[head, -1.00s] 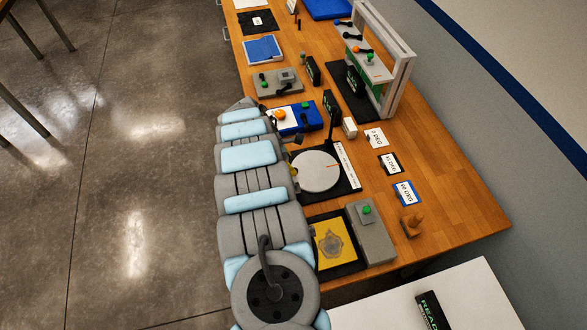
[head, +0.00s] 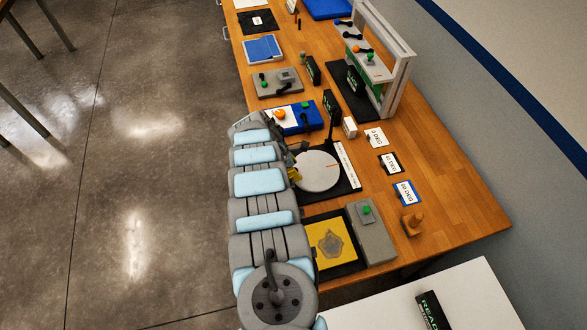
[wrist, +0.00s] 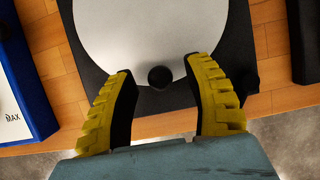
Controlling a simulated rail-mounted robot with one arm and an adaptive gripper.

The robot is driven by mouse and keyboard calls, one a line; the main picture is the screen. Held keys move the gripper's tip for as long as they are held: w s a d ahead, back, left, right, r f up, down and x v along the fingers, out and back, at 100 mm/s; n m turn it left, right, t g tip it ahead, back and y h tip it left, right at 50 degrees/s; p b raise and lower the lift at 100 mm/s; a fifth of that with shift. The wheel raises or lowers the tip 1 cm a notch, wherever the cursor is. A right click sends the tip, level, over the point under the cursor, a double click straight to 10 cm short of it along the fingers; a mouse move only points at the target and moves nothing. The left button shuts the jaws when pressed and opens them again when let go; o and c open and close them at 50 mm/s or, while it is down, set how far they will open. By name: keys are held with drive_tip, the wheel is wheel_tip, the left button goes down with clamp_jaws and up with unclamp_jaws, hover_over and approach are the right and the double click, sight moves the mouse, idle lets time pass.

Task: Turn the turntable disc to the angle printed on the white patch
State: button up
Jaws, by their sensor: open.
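The turntable's pale disc (head: 317,174) sits on a black base (head: 347,187), with a short red line (head: 332,166) toward its right side. In the wrist view the disc (wrist: 150,30) has a round black knob (wrist: 160,77) near its close edge. My gripper (head: 294,174) is at the disc's left edge. In the wrist view its two yellow fingers (wrist: 163,90) are open, one on each side of the knob with gaps between. The white patch (head: 375,138) lies right of the turntable; its small print seems to read 0 DEG.
A black-edged card (head: 390,163) and a blue-edged card (head: 407,193) lie right of the turntable. A dark upright sign (head: 331,106) stands behind it, near a blue box (head: 297,118). A yellow-topped tray (head: 330,241) and grey box (head: 371,232) are in front.

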clamp_jaws()
